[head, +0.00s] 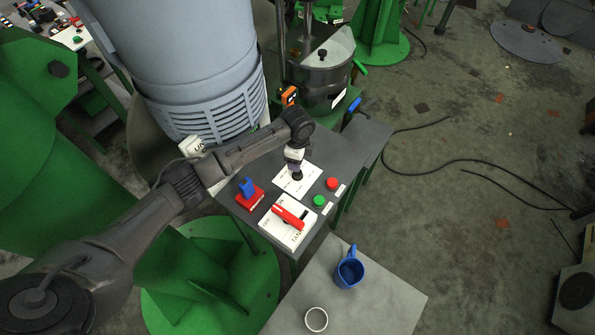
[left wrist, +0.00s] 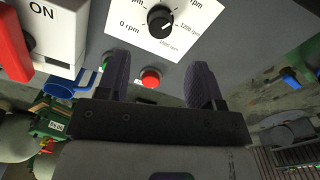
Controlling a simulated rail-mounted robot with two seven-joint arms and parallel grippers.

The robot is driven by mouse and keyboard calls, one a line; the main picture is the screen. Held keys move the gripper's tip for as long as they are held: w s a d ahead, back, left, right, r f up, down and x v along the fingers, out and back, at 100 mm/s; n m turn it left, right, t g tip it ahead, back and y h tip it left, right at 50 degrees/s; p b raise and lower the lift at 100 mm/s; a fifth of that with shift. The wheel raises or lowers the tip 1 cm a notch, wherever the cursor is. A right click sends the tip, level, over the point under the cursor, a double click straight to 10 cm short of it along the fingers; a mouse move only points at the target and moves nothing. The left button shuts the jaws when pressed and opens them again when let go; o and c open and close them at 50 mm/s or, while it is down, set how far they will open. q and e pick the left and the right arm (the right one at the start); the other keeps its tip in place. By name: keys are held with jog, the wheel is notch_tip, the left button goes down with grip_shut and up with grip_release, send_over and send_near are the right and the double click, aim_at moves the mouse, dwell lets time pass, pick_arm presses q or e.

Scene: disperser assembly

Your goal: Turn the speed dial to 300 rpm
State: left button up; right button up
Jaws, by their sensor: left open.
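The speed dial (left wrist: 160,20) is a black round knob on a white plate with rpm labels (left wrist: 185,37), including 0, 1200 and 1500 rpm. A light pointer mark shows on the knob, but I cannot read its setting exactly. In the head view the white dial plate (head: 284,187) lies on the grey control panel, and my arm partly covers it. My left gripper (left wrist: 159,60) is open and empty; in the left wrist view the dial appears beyond its fingertips, sideways between them. In the head view the left gripper (head: 296,168) is above the plate. My right gripper is in neither view.
Beside the dial plate are a red ON switch (head: 289,216), a green button (head: 319,201), a red button (head: 332,183) and a blue-and-red switch (head: 250,194). A blue jug (head: 349,272) and a white cup (head: 316,319) stand on the nearby table (head: 385,300).

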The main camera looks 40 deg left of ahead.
aim_at(298, 174)
pick_arm(q)
notch_tip(298, 174, down, 9)
jog(key=shift+r+b, duration=0.15)
jog(key=shift+b, duration=0.25)
